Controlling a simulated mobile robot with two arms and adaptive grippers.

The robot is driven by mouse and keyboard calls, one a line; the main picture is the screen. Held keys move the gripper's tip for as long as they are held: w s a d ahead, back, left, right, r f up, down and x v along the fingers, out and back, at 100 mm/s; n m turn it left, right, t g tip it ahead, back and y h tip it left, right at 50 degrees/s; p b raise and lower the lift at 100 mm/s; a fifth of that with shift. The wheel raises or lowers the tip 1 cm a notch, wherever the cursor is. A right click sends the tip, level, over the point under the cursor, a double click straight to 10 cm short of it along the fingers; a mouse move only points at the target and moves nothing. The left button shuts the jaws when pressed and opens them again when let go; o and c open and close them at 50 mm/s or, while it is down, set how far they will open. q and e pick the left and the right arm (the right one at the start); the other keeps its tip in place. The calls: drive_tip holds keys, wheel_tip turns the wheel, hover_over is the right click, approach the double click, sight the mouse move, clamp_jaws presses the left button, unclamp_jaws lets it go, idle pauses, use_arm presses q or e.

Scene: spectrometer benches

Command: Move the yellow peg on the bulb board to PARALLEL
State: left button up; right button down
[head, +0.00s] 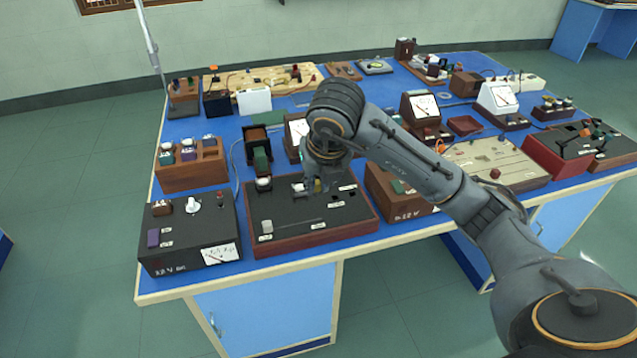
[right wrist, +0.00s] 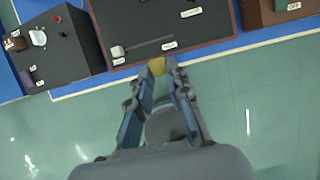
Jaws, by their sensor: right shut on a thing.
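The bulb board (head: 300,211) is a black panel in a brown wooden frame at the front of the blue bench. It also shows in the right wrist view (right wrist: 150,24). It has several small white labels, too small to read. My right gripper (head: 316,186) is over the back middle of the board, pointing down. It is shut on the yellow peg (head: 318,185), whose yellow top shows between the fingertips in the right wrist view (right wrist: 157,66). I cannot tell whether the peg sits in a hole or is lifted. My left gripper is out of view.
A black power box (head: 190,232) stands close to the board's left. A brown wooden box (head: 395,196) stands close to its right, partly behind my arm. A wooden block with several knobs (head: 190,170) is behind left. Meters and other apparatus crowd the bench behind.

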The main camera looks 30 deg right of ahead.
drive_tip(key=shift+r, duration=0.4)
drive_tip(key=shift+w+d+p, duration=0.1)
drive_tip(key=shift+w+p, duration=0.05)
drive_tip(key=shift+p, duration=0.15)
drive_tip(key=p, duration=0.9)
hover_over(355, 198)
wheel_tip(355, 198, down, 9)
drive_tip(key=shift+f+b, duration=1.3)
drive_tip(key=shift+f, duration=1.1)
drive_tip(key=shift+f+b, duration=0.9)
drive_tip(key=shift+f, duration=0.1)
drive_tip(key=c, duration=1.2)
unclamp_jaws()
